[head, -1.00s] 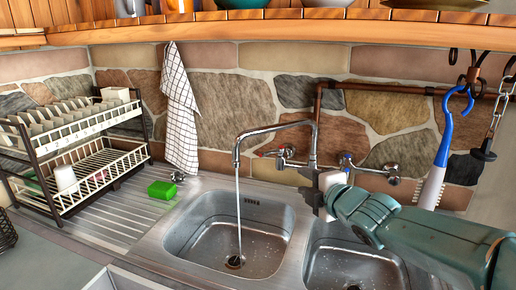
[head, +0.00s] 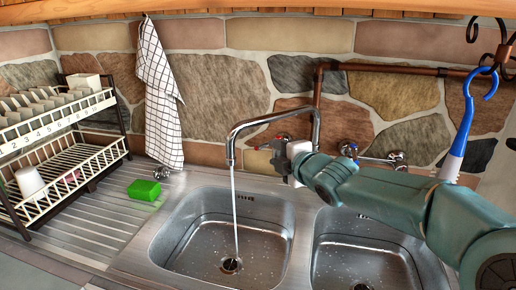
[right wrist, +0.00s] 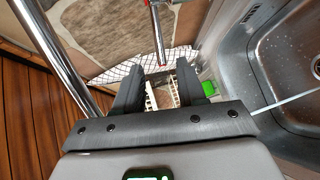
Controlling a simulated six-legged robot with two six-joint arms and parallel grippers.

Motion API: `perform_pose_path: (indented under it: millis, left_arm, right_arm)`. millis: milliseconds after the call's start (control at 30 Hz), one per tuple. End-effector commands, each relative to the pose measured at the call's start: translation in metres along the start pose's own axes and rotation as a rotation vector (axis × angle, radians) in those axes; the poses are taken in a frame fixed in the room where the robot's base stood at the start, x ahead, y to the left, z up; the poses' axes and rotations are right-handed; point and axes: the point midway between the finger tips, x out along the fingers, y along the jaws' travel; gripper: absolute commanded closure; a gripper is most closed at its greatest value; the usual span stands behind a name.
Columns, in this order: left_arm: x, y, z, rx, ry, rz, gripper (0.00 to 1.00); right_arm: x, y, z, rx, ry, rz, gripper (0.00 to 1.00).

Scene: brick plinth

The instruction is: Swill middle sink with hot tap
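A steel sink basin (head: 185,245) lies below the swivel spout (head: 262,119). A thin stream of water (head: 236,210) runs from the spout into it, near the drain (head: 230,265). The hot tap with a red mark (head: 283,136) is on the wall left of the riser pipe. My right gripper (head: 284,162) is just below and beside that tap; its fingers are partly hidden in the head view. In the right wrist view its fingers (right wrist: 158,82) are apart with nothing between them, and a metal rod with a red end (right wrist: 158,40) is beyond them. My left gripper is out of view.
A second basin (head: 365,255) is to the right, under my right arm. A blue-marked tap (head: 349,149) is on the wall. A green sponge (head: 144,190) lies on the drainboard by a dish rack (head: 70,160). A checked towel (head: 160,95) and a blue-handled brush (head: 465,125) hang.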

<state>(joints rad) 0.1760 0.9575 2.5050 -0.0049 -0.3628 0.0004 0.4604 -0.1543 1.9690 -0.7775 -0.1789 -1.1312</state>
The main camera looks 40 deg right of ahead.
Motion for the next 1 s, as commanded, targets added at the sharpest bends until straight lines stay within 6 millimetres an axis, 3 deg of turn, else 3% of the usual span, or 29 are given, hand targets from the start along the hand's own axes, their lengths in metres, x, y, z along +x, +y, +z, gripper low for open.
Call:
perform_pose_path:
  millis: [200,400,600,867,1000]
  left_arm:
    - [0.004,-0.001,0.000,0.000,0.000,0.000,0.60]
    - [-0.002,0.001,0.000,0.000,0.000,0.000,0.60]
    - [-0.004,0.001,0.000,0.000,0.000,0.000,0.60]
    - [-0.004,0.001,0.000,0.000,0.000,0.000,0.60]
    - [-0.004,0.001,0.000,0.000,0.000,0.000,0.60]
  right_arm:
    - [0.054,-0.001,-0.001,0.000,0.002,-0.002,0.60]
    - [0.091,0.002,-0.001,0.000,0.001,-0.001,0.60]
    - [0.108,0.002,-0.001,0.000,0.001,0.000,0.60]
    - [0.110,0.001,-0.001,0.000,0.000,0.000,0.60]
    - [0.109,0.001,0.000,0.000,0.000,0.000,1.00]
